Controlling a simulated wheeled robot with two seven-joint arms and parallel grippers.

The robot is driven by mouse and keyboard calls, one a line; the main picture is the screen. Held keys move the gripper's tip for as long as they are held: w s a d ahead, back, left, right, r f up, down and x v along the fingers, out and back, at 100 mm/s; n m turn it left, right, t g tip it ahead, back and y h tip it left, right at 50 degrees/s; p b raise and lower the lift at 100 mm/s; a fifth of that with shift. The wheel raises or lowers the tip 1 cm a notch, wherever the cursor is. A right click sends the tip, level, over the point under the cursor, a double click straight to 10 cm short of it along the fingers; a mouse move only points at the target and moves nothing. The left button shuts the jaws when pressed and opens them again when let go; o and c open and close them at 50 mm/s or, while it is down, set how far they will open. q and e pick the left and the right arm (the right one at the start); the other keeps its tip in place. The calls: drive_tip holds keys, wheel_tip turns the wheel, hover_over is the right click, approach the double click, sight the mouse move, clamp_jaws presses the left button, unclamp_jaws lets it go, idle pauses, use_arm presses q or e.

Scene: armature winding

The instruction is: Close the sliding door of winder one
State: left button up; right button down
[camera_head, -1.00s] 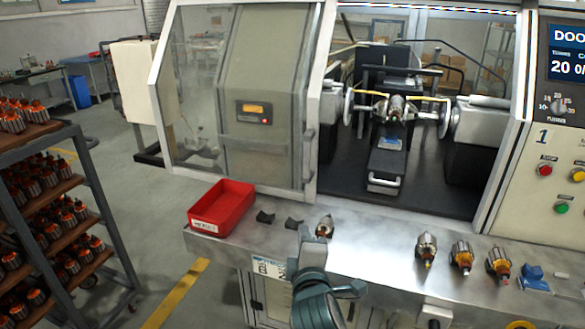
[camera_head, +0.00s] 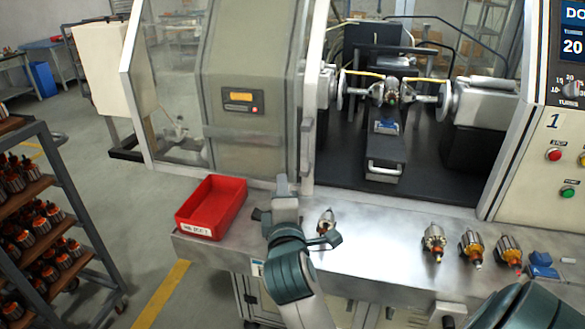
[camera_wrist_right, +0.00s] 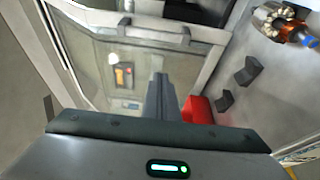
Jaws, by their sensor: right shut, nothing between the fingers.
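The sliding door (camera_head: 240,150) of winder one is a beige panel with an orange display, glazed at its left. It stands to the left, with the winder's bay (camera_head: 430,165) uncovered on its right. A grey upright handle (camera_head: 307,145) runs along the door's right edge. My right gripper (camera_head: 284,184) is shut and empty, just left of the handle's lower end and low in front of the door; I cannot tell whether it touches. In the right wrist view its fingers (camera_wrist_right: 160,88) are together, with the door (camera_wrist_right: 105,60) beyond. My left gripper is not in view.
A red bin (camera_head: 212,207) stands on the steel ledge (camera_head: 370,240) left of my right gripper. A rack of armatures (camera_head: 40,220) is at the left. The control panel (camera_head: 560,120) is at the right.

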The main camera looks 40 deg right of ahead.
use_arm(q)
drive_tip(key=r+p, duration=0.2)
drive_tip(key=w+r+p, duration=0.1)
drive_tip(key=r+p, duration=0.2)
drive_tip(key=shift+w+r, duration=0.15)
use_arm(e)
drive_tip(key=w+d, duration=0.5)
drive_tip(key=d, duration=0.2)
drive_tip(key=shift+w+d, duration=0.2)
drive_tip(key=shift+d, duration=0.2)
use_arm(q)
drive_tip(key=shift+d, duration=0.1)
use_arm(e)
drive_tip(key=shift+f, duration=0.1)
